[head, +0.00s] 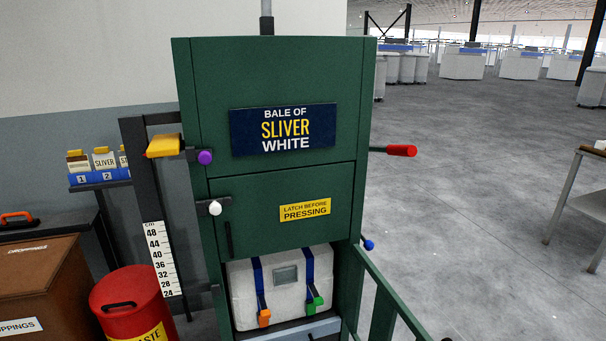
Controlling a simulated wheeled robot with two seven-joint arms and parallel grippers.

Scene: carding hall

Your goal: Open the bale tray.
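A green bale press (212,105) stands in the middle of the head view. In its lower opening sits a white bale (240,300) with two blue straps, one with an orange buckle (264,317) and one with a green buckle (315,303). Below the bale is a grey-blue ledge (310,331), which looks like the front of the bale tray. It is cut off by the bottom edge, so I cannot tell whether it is pulled out. Neither of my grippers is in view.
The press has a closed door (250,220), a white latch knob (215,208), a purple knob (205,158), a yellow handle (163,145), a red handle (401,151) and a blue knob (368,245). A red bin (125,295) stands left, a green rail (385,290) right. Open floor (470,200) lies beyond.

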